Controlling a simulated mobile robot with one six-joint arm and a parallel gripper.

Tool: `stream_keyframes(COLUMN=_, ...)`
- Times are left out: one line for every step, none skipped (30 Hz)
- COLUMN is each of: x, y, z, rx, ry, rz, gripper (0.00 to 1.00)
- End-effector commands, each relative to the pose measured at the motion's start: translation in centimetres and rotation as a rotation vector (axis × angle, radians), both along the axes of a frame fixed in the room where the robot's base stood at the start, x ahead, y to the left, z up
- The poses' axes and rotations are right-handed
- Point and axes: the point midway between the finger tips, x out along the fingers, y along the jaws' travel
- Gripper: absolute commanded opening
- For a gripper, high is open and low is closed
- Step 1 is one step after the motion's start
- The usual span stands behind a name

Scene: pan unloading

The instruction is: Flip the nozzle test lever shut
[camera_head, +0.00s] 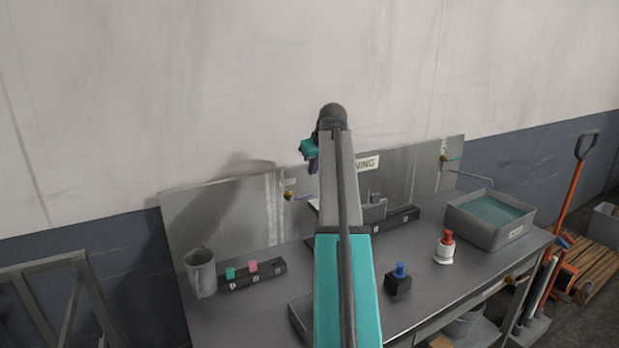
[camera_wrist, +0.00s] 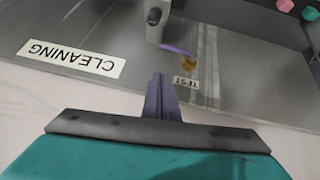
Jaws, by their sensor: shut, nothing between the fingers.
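The test lever has a brass body (camera_head: 289,196) on the metal back panel and a thin purple handle (camera_head: 304,197) pointing right, roughly level. In the upside-down wrist view the purple handle (camera_wrist: 175,49) points left from the brass body (camera_wrist: 189,64), beside a TEST label (camera_wrist: 186,82). My gripper's fingers (camera_wrist: 160,76) are shut and empty, with a visible gap between their tips and the handle. In the head view my gripper (camera_head: 313,166) is above and slightly right of the lever, partly hidden by my arm.
A CLEANING sign (camera_wrist: 70,58) is on the panel.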

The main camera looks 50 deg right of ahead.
Motion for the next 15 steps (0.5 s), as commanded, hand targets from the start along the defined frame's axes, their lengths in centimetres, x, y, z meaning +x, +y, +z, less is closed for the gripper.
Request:
stream_keyframes(x=-0.4, y=0.1, z=0.5, rx=-0.001, ry=-0.002, rz=0.0, gripper=0.0)
stream_keyframes(x=-0.6, y=0.2, z=0.8, rx=-0.001, ry=-0.002, rz=0.0, gripper=0.0)
stream_keyframes(x=-0.8, y=0.3, z=1.2, rx=-0.001, ry=-0.001, rz=0.0, gripper=0.0)
stream_keyframes(x=-1.0, y=0.3, z=1.4, rx=-0.002, ry=-0.001, rz=0.0, gripper=0.0)
stream_keyframes(x=-1.2, y=0.4, z=1.7, rx=-0.002, ry=-0.001, rz=0.0, gripper=0.0)
stream_keyframes(x=-1.4, y=0.5, z=2.1, rx=-0.002, ry=-0.001, rz=0.0, gripper=0.0)
stream_keyframes(x=-1.5, y=0.5, z=2.3, rx=-0.001, ry=-0.002, rz=0.001, gripper=0.0)
stream_keyframes(x=-1.7, y=0.6, z=2.5, rx=-0.001, ry=-0.001, rz=0.001, gripper=0.0)
stream_keyframes(x=-1.8, y=0.6, z=2.8, rx=-0.001, ry=-0.001, rz=0.001, gripper=0.0)
stream_keyframes(x=-1.9, y=0.7, z=2.9, rx=-0.001, ry=-0.001, rz=0.001, gripper=0.0)
stream_keyframes(x=-2.0, y=0.7, z=3.0, rx=-0.001, ry=-0.001, rz=0.001, gripper=0.0)
stream_keyframes(x=-2.1, y=0.7, z=3.2, rx=0.0, ry=-0.001, rz=0.002, gripper=0.0)
stream_keyframes(x=-2.1, y=0.8, z=3.3, rx=-0.001, ry=-0.001, rz=0.002, gripper=0.0)
stream_keyframes(x=-2.1, y=0.8, z=3.3, rx=-0.001, ry=-0.001, rz=0.002, gripper=0.0)
stream_keyframes(x=-2.2, y=0.8, z=3.4, rx=-0.001, ry=-0.001, rz=0.002, gripper=0.0)
